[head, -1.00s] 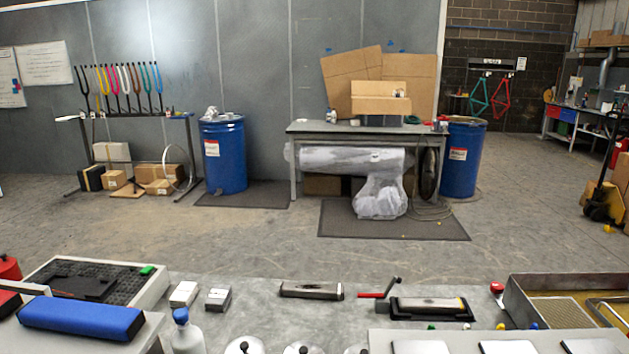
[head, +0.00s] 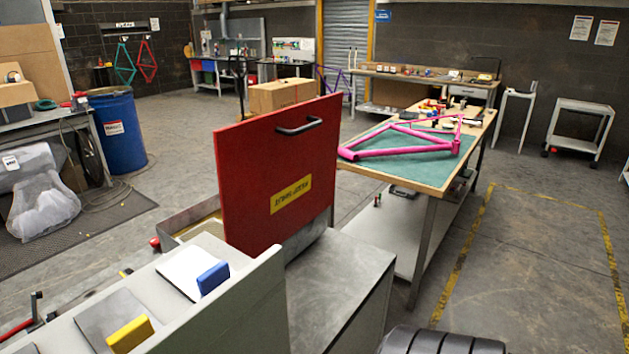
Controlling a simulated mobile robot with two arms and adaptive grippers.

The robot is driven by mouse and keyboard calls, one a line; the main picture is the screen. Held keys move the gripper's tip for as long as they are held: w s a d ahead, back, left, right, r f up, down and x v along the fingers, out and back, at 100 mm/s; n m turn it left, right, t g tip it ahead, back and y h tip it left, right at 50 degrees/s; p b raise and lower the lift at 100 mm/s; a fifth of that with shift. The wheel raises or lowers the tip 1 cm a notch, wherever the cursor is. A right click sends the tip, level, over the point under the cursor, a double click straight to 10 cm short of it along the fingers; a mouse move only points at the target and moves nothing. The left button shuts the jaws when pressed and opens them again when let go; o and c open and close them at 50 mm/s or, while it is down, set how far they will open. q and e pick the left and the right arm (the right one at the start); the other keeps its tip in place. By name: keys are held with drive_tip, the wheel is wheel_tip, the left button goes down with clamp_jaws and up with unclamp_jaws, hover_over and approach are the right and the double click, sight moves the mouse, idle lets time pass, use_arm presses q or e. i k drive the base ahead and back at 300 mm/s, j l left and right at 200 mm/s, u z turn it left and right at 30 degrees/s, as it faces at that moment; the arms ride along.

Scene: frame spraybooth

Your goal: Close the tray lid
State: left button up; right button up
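The tray lid (head: 278,170) is a flat red panel in the middle of the head view. It stands upright, open, at the right end of the tray (head: 190,220). A dark bar handle (head: 299,127) is near its top edge, and a yellow label (head: 292,195) with upside-down lettering is lower down. The tray is a shallow metal box, and only part of its rim and yellowish inside shows to the left of the lid. The lid and the grey bin unit in front hide the rest.
A grey bin unit (head: 235,310) with blue and yellow tabs stands in front of the tray. The grey bench top (head: 335,285) right of the lid is clear. Behind is a table with a pink bike frame (head: 405,143). A cardboard box (head: 283,95) stands behind the lid.

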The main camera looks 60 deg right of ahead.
sight(276, 170)
drive_tip(key=l+z, duration=0.1)
drive_tip(key=z, duration=1.6)
drive_tip(key=k+l, duration=0.05)
drive_tip(key=l, duration=0.05)
